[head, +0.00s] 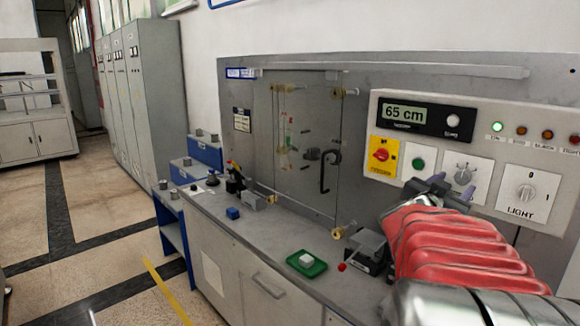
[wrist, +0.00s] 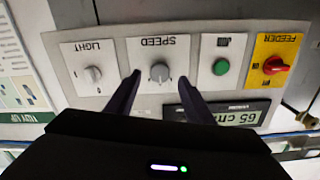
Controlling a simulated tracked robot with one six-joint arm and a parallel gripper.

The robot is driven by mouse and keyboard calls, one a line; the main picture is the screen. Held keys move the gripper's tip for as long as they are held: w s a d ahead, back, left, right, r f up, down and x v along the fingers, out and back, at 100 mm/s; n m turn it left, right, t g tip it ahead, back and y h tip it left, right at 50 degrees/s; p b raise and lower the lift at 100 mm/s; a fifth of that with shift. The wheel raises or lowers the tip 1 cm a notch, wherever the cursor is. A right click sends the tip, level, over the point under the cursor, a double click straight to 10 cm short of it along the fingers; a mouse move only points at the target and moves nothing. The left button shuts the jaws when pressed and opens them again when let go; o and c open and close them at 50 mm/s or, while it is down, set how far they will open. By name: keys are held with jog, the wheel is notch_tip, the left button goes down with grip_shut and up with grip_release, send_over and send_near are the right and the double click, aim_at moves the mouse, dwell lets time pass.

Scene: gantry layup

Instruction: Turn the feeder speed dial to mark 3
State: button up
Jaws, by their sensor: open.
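The speed dial (head: 464,175) is a round grey knob on a white plate, in the right part of the control panel in the head view. In the wrist view, which is upside down, the dial (wrist: 160,72) lies between my two dark fingers, under the inverted word SPEED. My gripper (head: 426,185) is open and empty, close in front of the panel; its fingertips (wrist: 159,78) line up to either side of the dial. I cannot tell how far they are from the plate. Scale marks show around the knob, but its setting is too small to read.
The light knob (head: 525,192) and the green button (head: 419,163) flank the dial. The red feeder switch (head: 382,155) on yellow and the 65 cm display (head: 404,112) are near.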

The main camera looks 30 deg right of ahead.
aim_at(461, 180)
jog(key=shift+w+d, duration=0.2)
jog(key=shift+d, duration=1)
jog(key=shift+w+d, duration=0.2)
jog(key=shift+d, duration=1)
jog(key=shift+c, duration=0.5)
jog(key=c, duration=0.9)
